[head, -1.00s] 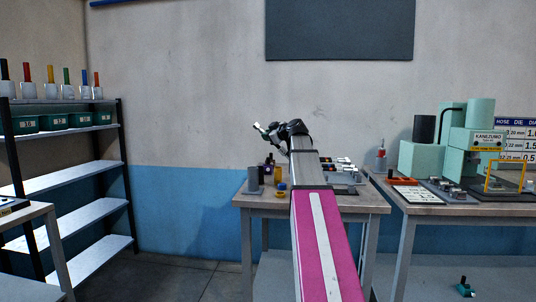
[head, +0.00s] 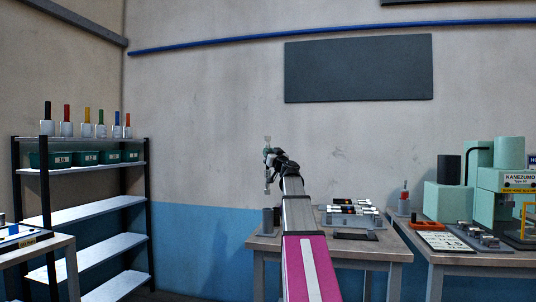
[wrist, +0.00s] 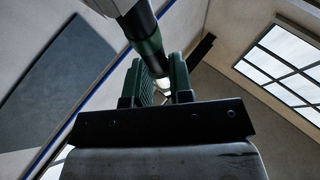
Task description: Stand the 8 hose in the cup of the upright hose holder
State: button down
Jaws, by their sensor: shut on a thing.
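My gripper (head: 268,162) is raised above the left part of the workbench, and its green-padded fingers (wrist: 165,84) are shut on a hose. The hose (wrist: 146,38) is a dark tube with a green part, seen from close by in the wrist view. In the head view the hose (head: 267,143) is small and stands about upright. A grey upright cylinder (head: 267,221) on the bench's left end, below my gripper, looks like the hose holder; its cup opening cannot be made out.
The workbench (head: 345,249) carries a rack of dark and coloured fittings (head: 350,212) right of my arm. A second bench on the right holds a green press (head: 450,198). A shelf unit (head: 85,213) with bottles and green bins stands left. Floor between is clear.

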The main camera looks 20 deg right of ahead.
notch_tip(320, 180, down, 13)
jog(key=shift+f, duration=0.2)
dwell(1.4)
jog(key=c, duration=0.9)
grip_release()
jog(key=shift+s+f, duration=0.1)
jog(key=shift+s, duration=0.05)
jog(key=v, duration=1)
jog(key=shift+s+f, duration=0.1)
jog(key=shift+s, duration=0.15)
